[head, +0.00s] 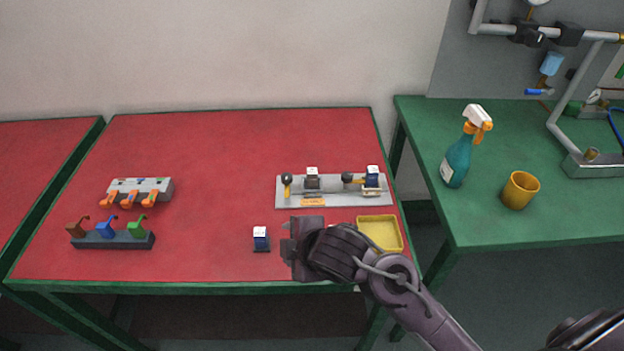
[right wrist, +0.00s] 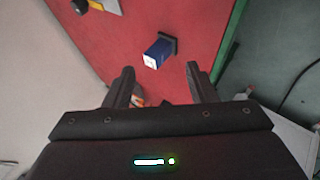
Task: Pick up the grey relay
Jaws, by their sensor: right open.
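The grey relay (head: 312,181), a dark grey block with a white top, stands upright on the left part of a light grey plate (head: 341,199) on the red table. A blue relay (head: 372,179) stands at the plate's right end. Another blue relay (head: 261,240) with a white top stands loose near the table's front edge. It also shows in the right wrist view (right wrist: 158,51), beyond the fingertips and touched by neither. My right gripper (head: 292,247) is open and empty, just right of this loose relay and in front of the plate. My left gripper is out of view.
Two levers with black knobs stand on the plate. A yellow tray (head: 401,243) lies behind my right arm. Racks with orange hooks (head: 134,198) and coloured hooks (head: 112,241) stand at left. A spray bottle (head: 457,163) and yellow cup (head: 520,190) stand on the green table. The red table's middle is clear.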

